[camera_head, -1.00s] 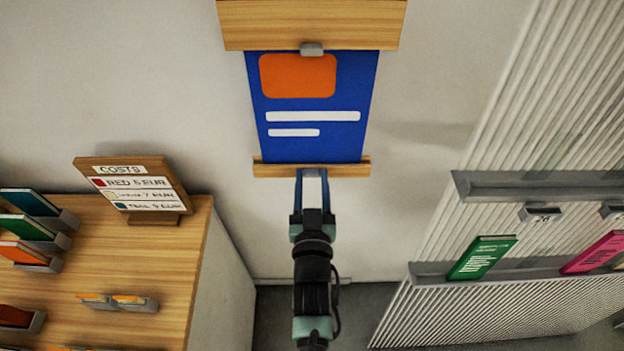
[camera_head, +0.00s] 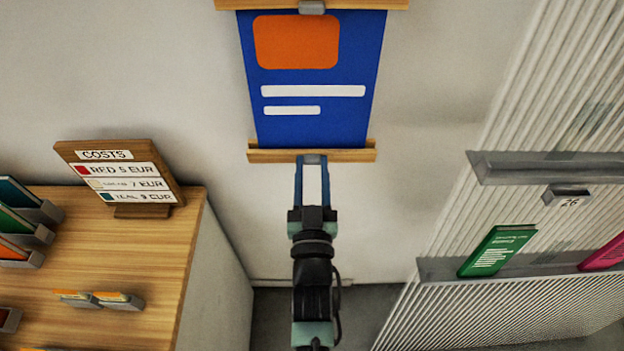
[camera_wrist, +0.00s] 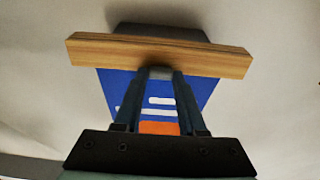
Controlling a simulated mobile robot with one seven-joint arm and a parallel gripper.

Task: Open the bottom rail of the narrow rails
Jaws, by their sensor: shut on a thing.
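The bottom rail (camera_head: 270,156) is a narrow wooden bar across the lower edge of a blue poster (camera_head: 345,60) on the wall. The poster has an orange block and white strips. The upper wooden rail (camera_head: 250,4) shows at the top edge, with a grey clip (camera_head: 312,7). My gripper (camera_head: 312,161) is at the middle of the bottom rail, shut on its small grey clip. In the wrist view the rail (camera_wrist: 100,49) crosses in front of my fingers (camera_wrist: 160,78), with the poster beyond. The fingers partly hide the clip.
A wooden counter (camera_head: 165,255) with a costs sign (camera_head: 120,178), booklets and grey holders stands at left. A ribbed wall panel (camera_head: 450,310) with grey ledges holds a green booklet (camera_head: 497,251) and a pink one (camera_head: 603,252) at right. The wall beside the poster is clear.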

